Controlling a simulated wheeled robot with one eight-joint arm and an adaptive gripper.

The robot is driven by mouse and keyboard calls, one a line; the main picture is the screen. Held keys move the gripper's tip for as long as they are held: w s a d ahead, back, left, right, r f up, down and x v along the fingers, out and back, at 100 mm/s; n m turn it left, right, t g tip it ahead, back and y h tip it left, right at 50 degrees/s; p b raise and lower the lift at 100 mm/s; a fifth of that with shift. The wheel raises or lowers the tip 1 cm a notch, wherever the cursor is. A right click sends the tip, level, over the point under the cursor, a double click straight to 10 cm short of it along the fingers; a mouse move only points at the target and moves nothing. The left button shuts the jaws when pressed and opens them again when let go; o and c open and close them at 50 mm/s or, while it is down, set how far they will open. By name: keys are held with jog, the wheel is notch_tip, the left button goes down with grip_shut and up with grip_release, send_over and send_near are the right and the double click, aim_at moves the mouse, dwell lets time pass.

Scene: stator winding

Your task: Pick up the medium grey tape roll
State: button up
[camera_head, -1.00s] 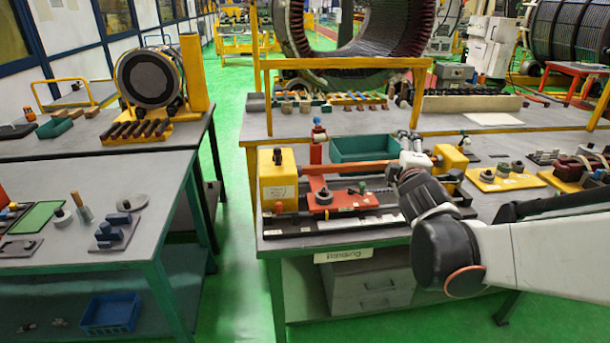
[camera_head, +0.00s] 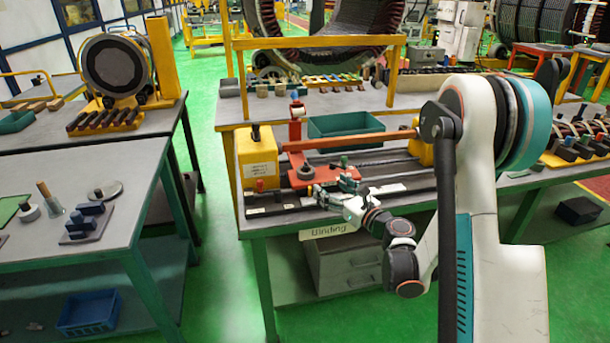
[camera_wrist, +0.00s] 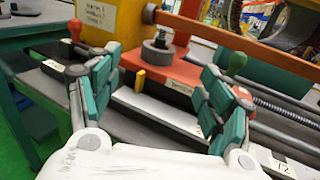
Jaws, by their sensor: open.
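A dark grey roll (camera_head: 304,173) sits flat on the red plate (camera_head: 325,180) of the winding machine. In the wrist view the grey roll (camera_wrist: 158,53) has a smaller peg standing in its middle. It lies beyond my fingertips and apart from them. I cannot tell whether it is the medium one. My gripper (camera_head: 338,188) is at the front edge of the red plate, to the right of the roll. In the wrist view my gripper (camera_wrist: 155,92) has its green-padded fingers spread wide with nothing between them. The left table holds a pale roll (camera_head: 29,212) and a flat grey disc (camera_head: 105,191).
A yellow block (camera_head: 257,158) stands left of the red plate. An orange-red bar (camera_head: 350,141) crosses above the plate. A teal bin (camera_head: 345,128) is behind. A blue crate (camera_head: 88,313) sits on the left table's lower shelf.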

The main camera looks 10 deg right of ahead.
aim_at(306, 170)
jog(key=p+x, duration=0.2)
jog(key=x, duration=0.5)
jog(key=shift+w+a+f+p, duration=0.1)
jog(key=shift+w+a+p, duration=0.05)
jog(key=shift+w+p, duration=0.15)
jog(key=b+x, duration=0.1)
jog(key=x, duration=0.1)
jog(key=b+x, duration=0.1)
jog(key=x, duration=0.2)
jog(key=shift+a+f, duration=0.1)
jog(key=shift+f, duration=0.1)
jog(key=shift+w+a+r, duration=0.1)
jog(key=shift+w, duration=0.3)
jog(key=c, duration=1.2)
